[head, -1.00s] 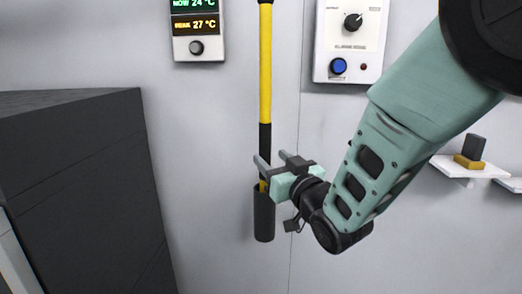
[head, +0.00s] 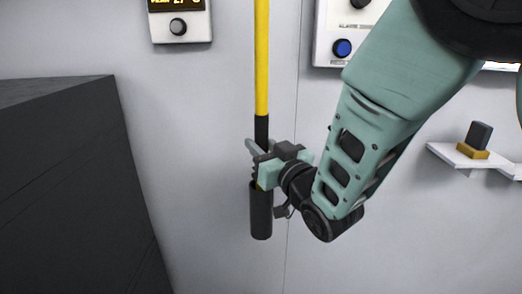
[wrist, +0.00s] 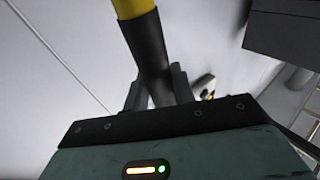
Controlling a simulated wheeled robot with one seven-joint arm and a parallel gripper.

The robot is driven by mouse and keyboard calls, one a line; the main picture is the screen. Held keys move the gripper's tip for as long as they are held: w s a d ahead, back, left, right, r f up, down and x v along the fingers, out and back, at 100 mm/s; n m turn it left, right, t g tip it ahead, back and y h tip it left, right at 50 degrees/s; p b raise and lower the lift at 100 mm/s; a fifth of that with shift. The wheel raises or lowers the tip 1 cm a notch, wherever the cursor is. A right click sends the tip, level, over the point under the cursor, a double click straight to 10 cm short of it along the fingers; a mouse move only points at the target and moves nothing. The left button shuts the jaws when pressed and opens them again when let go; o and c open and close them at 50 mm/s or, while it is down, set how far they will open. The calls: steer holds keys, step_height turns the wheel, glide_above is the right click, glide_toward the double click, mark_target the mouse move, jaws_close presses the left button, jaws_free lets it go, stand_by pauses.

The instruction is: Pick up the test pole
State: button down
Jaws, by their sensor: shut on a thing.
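The test pole (head: 262,60) is a long yellow rod with a black grip section, standing upright against the wall. The pole's top end is out of view.
A dark cabinet (head: 70,180) stands at the left. A display box (head: 180,27) and a control panel with a blue button (head: 342,48) are on the wall. A small white shelf (head: 455,158) with a dark block (head: 479,136) is at the right.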

mark_target(265, 57)
step_height(265, 57, up, 18)
steer(key=b, duration=0.3)
stand_by(0.7)
stand_by(0.8)
